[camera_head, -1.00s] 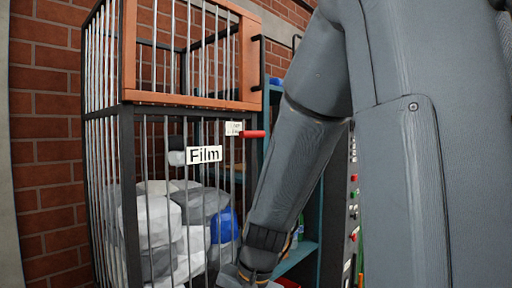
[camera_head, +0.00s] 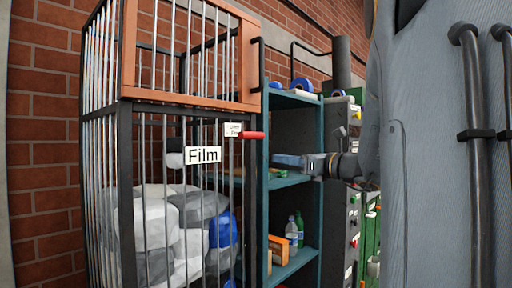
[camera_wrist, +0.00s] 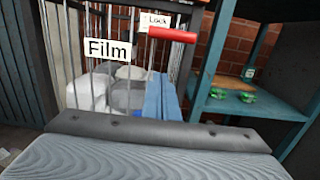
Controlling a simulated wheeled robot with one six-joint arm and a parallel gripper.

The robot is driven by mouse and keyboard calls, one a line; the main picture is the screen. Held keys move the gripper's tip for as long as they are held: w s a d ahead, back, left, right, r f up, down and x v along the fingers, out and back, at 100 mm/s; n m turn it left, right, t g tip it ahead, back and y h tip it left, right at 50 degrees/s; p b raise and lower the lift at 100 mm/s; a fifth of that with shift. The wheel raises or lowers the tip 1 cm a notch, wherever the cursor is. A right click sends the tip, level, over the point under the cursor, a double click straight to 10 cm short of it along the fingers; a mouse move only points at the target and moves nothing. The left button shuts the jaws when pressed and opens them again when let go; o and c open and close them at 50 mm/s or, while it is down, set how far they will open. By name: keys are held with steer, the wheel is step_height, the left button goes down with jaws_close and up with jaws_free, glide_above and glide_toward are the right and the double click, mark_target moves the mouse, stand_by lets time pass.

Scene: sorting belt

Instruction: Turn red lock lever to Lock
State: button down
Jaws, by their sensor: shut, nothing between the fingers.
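The red lock lever (camera_head: 252,135) sticks out sideways to the right on the front of the barred cage, beside a small white label (camera_head: 233,130). In the wrist view the red lever (camera_wrist: 172,34) lies roughly level at top centre, and the label (camera_wrist: 155,20) reads "Lock". My gripper (camera_head: 276,160) is shut and empty, its blue fingers pointing left, a little right of and below the lever in the head view. In the wrist view the fingers (camera_wrist: 163,82) show below the lever, apparently apart from it. Depth between them is hard to judge.
The cage (camera_head: 125,180) carries a "Film" sign (camera_head: 203,155) and holds white, grey and blue bags (camera_head: 160,220). A teal shelf (camera_head: 290,182) with bottles and boxes stands right of it. A dark panel with buttons (camera_head: 354,200) stands further right.

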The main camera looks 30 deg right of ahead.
mark_target(247, 136)
steer(key=w+a+r+p, duration=0.3)
steer(key=w+r+p, duration=0.1)
steer(key=w, duration=0.6)
steer(key=shift+a+r+p, duration=0.15)
steer(key=shift+a+p, duration=0.2)
steer(key=shift+p, duration=0.2)
steer(key=shift+a+r, duration=0.15)
steer(key=shift+a, duration=0.05)
